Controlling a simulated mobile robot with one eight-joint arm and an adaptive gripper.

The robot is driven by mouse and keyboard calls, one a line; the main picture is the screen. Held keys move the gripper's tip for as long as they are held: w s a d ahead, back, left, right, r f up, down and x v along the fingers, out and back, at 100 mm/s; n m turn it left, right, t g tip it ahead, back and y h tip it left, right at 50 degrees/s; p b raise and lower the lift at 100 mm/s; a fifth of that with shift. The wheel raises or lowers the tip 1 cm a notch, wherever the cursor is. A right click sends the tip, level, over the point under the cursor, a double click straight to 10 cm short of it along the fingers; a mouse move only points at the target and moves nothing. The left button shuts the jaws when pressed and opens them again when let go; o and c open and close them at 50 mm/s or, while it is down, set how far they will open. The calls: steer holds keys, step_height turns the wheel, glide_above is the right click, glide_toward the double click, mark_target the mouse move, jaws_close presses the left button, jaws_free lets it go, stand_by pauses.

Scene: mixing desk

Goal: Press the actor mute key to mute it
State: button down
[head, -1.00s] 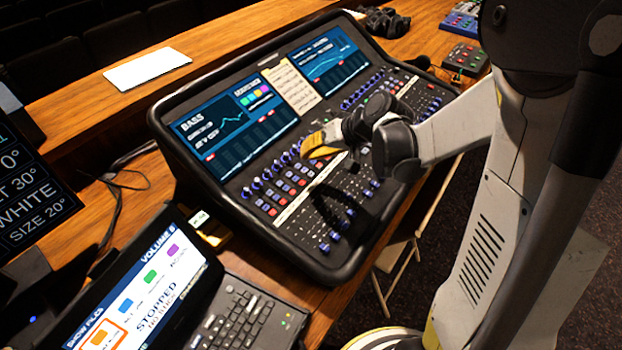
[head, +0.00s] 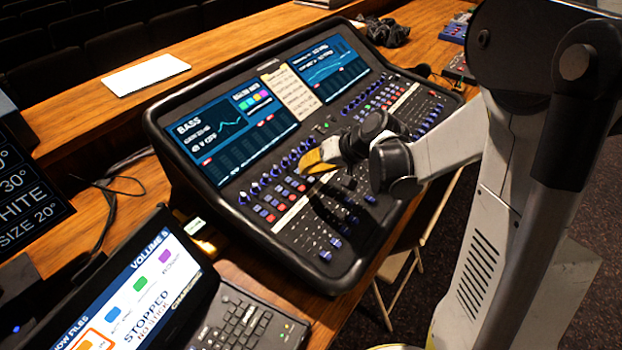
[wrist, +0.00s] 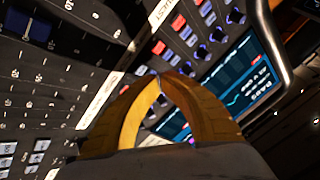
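The mixing desk (head: 157,140) lies across the wooden counter in the head view, with two lit screens, knobs, red and blue keys (head: 271,212) and faders. Key labels are too small to read, so I cannot tell which key is the actor mute. My gripper (head: 305,163) has yellow fingers and hangs over the middle of the desk, just above the key rows. In the wrist view my gripper (wrist: 160,82) has its curved fingertips together, with nothing seen between them. Red and blue keys (wrist: 179,22) show beyond the tips. Contact cannot be told; the fingers hide the panel beneath.
A laptop (head: 130,290) showing "STOPPED" stands at the front left, beside a dark display (head: 28,195). A paper note (head: 291,92) lies between the desk's screens. A white sheet (head: 146,75) lies behind. Black cables (head: 110,190) run at left.

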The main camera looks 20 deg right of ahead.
mark_target(310, 180)
steer(key=shift+f, duration=0.1)
stand_by(0.7)
steer(key=shift+f+b, duration=0.35)
steer(key=shift+b, duration=0.05)
steer(key=shift+f, duration=0.25)
stand_by(0.4)
steer(key=shift+r, duration=0.7)
steer(key=shift+p, duration=0.3)
steer(key=shift+s+d+r+p, duration=0.1)
steer(key=shift+r+p, duration=0.85)
steer(key=shift+r, duration=0.35)
steer(key=shift+s+d+r+p, duration=0.1)
steer(key=shift+r+p, duration=0.85)
steer(key=shift+r, duration=0.35)
steer(key=shift+f, duration=0.1)
